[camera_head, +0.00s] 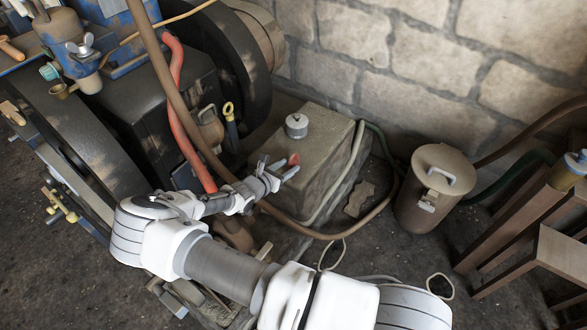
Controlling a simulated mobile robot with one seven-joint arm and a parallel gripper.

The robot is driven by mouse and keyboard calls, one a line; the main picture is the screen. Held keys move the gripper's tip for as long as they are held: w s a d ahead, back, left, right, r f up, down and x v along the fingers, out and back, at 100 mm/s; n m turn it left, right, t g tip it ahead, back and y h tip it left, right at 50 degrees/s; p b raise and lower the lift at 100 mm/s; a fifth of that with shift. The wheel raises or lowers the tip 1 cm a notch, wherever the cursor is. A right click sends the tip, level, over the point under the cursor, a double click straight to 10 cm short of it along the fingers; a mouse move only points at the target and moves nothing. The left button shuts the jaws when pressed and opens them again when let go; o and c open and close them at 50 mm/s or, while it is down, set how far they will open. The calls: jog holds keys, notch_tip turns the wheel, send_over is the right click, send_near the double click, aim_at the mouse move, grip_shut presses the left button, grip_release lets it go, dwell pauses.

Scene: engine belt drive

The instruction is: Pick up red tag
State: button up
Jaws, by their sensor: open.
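A small red piece (294,159), which looks like the red tag, shows against the near side of the grey box's top. My gripper (276,168) is beside it, just left of and below it in the camera_head view. The gripper is open, with its fingers pointing up and right. One fingertip is very close to the red piece; I cannot tell whether they touch. The lower part of the red piece is partly hidden by the finger.
The grey box (318,130) carries a round metal cap (297,125). A brown hose (172,75) and a red hose (181,110) run past my arm from the engine (150,100). A lidded can (434,190) and a wooden stand (520,215) are to the right.

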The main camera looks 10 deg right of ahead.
jog(key=shift+x, duration=0.95)
jog(key=b+x, duration=0.3)
jog(key=x, duration=0.2)
jog(key=shift+s+f, duration=0.1)
jog(key=shift+f, duration=0.1)
jog(key=shift+r, duration=0.1)
grip_shut()
